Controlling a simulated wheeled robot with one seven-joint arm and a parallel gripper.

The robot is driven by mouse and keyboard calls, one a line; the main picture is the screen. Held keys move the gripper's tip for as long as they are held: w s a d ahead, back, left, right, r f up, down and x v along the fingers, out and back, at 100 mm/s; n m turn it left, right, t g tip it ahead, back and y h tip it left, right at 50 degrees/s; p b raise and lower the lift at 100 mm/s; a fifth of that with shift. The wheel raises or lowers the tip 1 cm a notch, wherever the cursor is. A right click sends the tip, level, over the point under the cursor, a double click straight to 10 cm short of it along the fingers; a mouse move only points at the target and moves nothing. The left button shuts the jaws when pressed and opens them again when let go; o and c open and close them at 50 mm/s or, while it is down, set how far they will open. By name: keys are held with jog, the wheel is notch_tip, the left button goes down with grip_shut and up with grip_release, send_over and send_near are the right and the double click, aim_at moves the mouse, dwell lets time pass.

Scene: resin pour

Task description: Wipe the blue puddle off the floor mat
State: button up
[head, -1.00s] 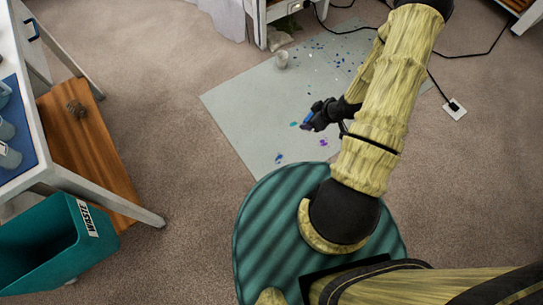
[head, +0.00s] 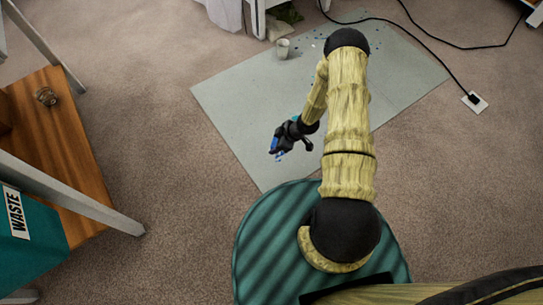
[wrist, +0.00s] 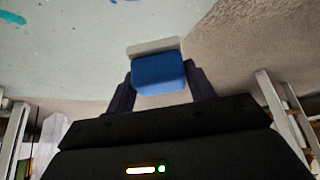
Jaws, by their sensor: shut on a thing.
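The pale grey floor mat (head: 225,100) lies on the carpet. My gripper (head: 282,140) is low over its near part, shut on a blue block like a sponge (wrist: 158,74) with a pale layer on its far side. In the head view small blue marks (head: 279,157) show just below the gripper; I cannot tell how much of the puddle lies under it. The wrist view shows a teal smear (wrist: 12,17) on the mat at the upper left. Whether the sponge touches the mat is unclear. My arm hides much of the mat's middle.
A pale cup (head: 282,48) stands at the mat's far edge. A black cable runs to a floor socket (head: 474,101) at right. A wooden shelf (head: 50,120) and a teal waste bin (head: 30,240) are at left. Carpet between shelf and mat is clear.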

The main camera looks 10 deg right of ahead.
jog(key=shift+n, duration=0.3)
jog(key=x, duration=0.1)
jog(key=b+x, duration=0.1)
jog(key=x, duration=0.3)
jog(key=shift+s+d+f+b, duration=0.35)
jog(key=shift+f+b, duration=0.05)
jog(key=shift+w+a+f, duration=0.1)
jog(key=shift+w+f, duration=0.05)
jog(key=shift+f, duration=0.05)
jog(key=shift+a, duration=0.1)
jog(key=shift+f, duration=0.1)
